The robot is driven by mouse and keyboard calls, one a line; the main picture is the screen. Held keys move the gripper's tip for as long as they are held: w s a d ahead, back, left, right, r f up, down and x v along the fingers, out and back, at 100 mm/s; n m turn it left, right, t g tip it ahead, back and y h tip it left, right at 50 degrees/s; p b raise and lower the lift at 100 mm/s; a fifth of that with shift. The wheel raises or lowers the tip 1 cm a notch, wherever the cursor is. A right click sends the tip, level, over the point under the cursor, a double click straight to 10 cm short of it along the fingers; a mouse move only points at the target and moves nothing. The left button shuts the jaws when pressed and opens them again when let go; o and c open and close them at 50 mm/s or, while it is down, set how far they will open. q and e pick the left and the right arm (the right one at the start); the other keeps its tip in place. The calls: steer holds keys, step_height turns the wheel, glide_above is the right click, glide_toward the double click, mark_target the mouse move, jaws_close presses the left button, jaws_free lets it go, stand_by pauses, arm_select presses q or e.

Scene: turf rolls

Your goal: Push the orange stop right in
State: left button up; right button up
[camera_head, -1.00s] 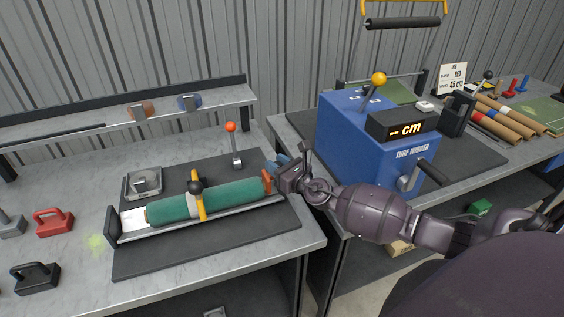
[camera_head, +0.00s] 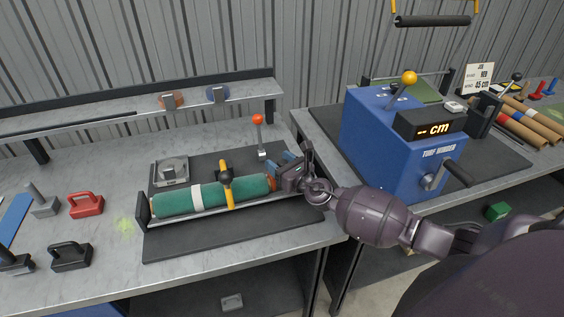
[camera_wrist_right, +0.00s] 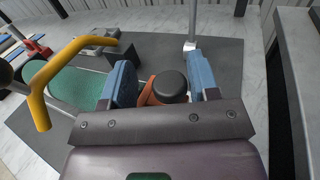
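The orange stop (camera_head: 272,183) sits at the right end of a green turf roll (camera_head: 176,202) with a white band, in a trough on the bench. The roll's left end is at the dark end plate (camera_head: 143,208), with no clear gap showing. My right gripper (camera_head: 287,165) is at the stop's right side. In the right wrist view, its blue fingers (camera_wrist_right: 163,82) stand apart. Part of the orange stop (camera_wrist_right: 148,93) and a round black knob (camera_wrist_right: 170,86) show between them. Contact with the stop is hard to tell. My left gripper is not in view.
A yellow clamp arm with a black knob (camera_head: 225,176) crosses the roll. A red-knobbed lever (camera_head: 260,138) stands behind the stop. A metal block (camera_head: 170,171) lies behind the trough. A blue turf winder (camera_head: 400,150) stands on the right bench.

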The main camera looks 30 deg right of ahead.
steer(key=shift+d, duration=0.15)
steer(key=shift+s, duration=0.2)
steer(key=s+d, duration=0.1)
steer(key=s, duration=0.9)
steer(key=shift+s+d+b, duration=0.15)
steer(key=shift+d+b, duration=0.15)
